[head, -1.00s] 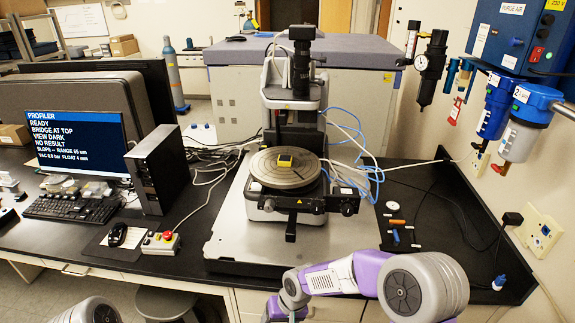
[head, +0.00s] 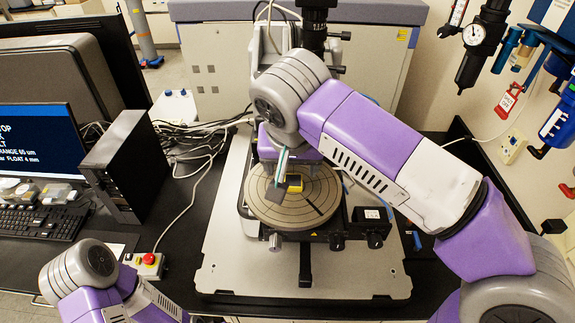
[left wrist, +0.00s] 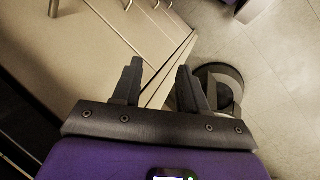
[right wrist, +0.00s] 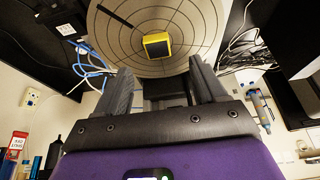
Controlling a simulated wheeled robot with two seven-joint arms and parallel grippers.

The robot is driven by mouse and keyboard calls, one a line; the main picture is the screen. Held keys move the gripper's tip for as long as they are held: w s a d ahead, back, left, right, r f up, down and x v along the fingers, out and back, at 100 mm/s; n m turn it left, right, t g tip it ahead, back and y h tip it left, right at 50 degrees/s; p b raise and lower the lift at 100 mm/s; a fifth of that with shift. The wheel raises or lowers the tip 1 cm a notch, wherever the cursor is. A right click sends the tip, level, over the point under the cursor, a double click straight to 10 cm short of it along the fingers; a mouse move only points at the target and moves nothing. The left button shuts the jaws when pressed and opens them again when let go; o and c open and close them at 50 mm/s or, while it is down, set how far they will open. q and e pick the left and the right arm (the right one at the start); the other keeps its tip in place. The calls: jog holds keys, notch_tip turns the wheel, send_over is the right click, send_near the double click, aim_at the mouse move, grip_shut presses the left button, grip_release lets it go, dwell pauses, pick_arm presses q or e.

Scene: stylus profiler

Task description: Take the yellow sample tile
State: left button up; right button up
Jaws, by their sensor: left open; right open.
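The yellow sample tile (right wrist: 157,45) lies on the round grey stage (right wrist: 119,52) in the right wrist view, a small yellow block with a dark top face. In the head view the tile (head: 295,184) shows partly beside my right gripper (head: 279,188), which hangs over the round stage (head: 322,207). In the right wrist view my right gripper (right wrist: 158,85) is open, and the tile sits beyond its fingertips, between their lines and apart from them. My left gripper (left wrist: 158,68) is open and empty, over the floor and cabinet front.
The profiler's dark column (head: 316,30) rises behind the stage. A computer tower (head: 118,160) and keyboard (head: 38,222) stand at left, with a red-button box (head: 149,264) in front. Blue tubing (right wrist: 92,57) runs beside the stage.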

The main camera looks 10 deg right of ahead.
aim_at(293, 181)
jog(key=shift+w+d+f, duration=0.1)
jog(key=shift+d+f, duration=0.1)
jog(key=shift+f, duration=0.8)
jog(key=b+x, duration=0.1)
jog(key=x, duration=0.3)
jog(key=shift+w+d+f, duration=0.1)
jog(key=shift+w+f, duration=0.2)
jog(key=c, duration=1.1)
